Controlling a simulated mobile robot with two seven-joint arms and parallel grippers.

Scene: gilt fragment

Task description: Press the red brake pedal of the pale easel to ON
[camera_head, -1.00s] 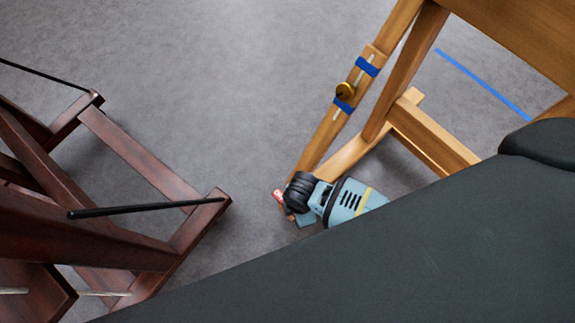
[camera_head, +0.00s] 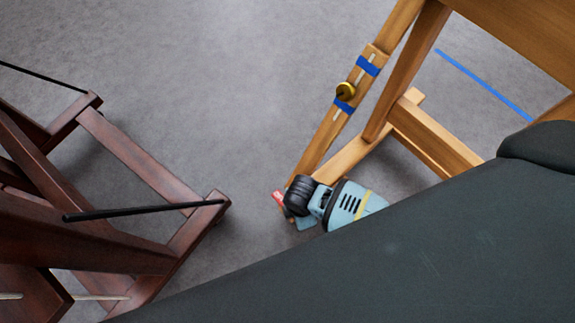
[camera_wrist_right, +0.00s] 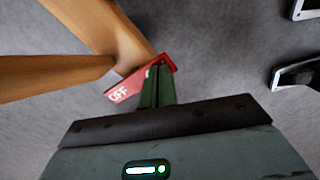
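The pale easel (camera_head: 330,135) stands at the right in the head view, its front leg running down to the floor. The red brake pedal (camera_head: 278,196) shows as a small red piece at the foot of that leg. In the right wrist view the red pedal (camera_wrist_right: 125,88) is tilted across the wooden foot, with white letters reading OFF. My right gripper (camera_wrist_right: 158,70) is shut and empty; its green fingertips overlap the pedal's right part. I cannot tell whether they touch it. In the head view my right wrist (camera_head: 345,203) hides part of the foot. My left gripper is out of view.
A dark red-brown easel (camera_head: 140,160) with a thin black rod (camera_head: 140,211) stands at the left. Grey floor (camera_head: 240,120) lies open between the easels. A blue tape strip (camera_head: 485,85) lies behind the pale easel. Dark, pale-edged pieces (camera_wrist_right: 297,73) show at the wrist view's right.

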